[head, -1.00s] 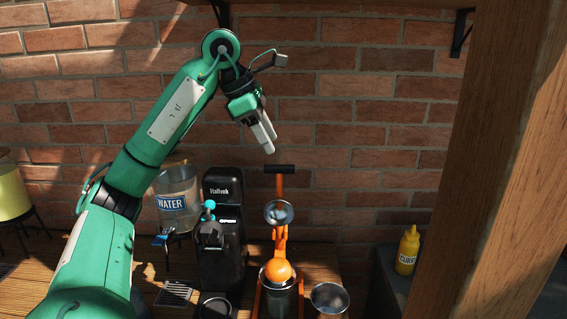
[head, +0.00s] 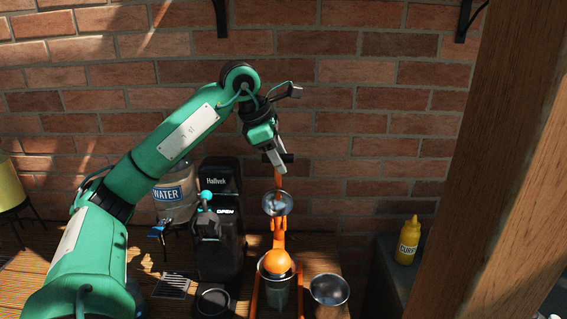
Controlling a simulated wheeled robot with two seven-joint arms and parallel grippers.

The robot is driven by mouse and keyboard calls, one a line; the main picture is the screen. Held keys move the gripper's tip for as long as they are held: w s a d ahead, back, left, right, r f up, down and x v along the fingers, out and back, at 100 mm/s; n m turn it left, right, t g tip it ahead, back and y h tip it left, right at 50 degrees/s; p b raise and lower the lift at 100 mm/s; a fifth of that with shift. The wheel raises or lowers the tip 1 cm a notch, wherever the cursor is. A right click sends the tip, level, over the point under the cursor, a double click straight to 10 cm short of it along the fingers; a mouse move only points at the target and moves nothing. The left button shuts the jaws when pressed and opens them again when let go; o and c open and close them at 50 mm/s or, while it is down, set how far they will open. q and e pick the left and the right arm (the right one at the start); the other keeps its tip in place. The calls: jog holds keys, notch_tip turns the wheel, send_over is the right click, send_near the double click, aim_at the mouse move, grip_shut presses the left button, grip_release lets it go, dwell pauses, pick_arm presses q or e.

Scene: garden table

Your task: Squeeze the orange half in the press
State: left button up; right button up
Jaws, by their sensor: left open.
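The orange press (head: 278,237) stands on the wooden table, its frame orange with a metal upper cup (head: 277,203) raised above the lower part. Its dark lever handle (head: 286,158) is up at the top. The orange half (head: 277,262) sits dome up in the lower part of the press, below the raised cup. My left gripper (head: 280,165) is open and points down and to the right, in front of or beside the lever handle and partly covering it. I cannot tell whether they touch. My right gripper is out of view.
A metal bowl (head: 329,290) stands right of the press. A black coffee machine (head: 219,235) and a water dispenser (head: 174,195) stand to its left. A yellow bottle (head: 408,241) is on a grey surface at right, near a thick wooden post (head: 500,190).

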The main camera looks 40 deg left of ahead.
pick_arm(q)
jog(key=shift+x, duration=1.35)
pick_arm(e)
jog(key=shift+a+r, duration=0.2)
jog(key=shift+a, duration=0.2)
pick_arm(q)
jog(key=shift+c, duration=0.4)
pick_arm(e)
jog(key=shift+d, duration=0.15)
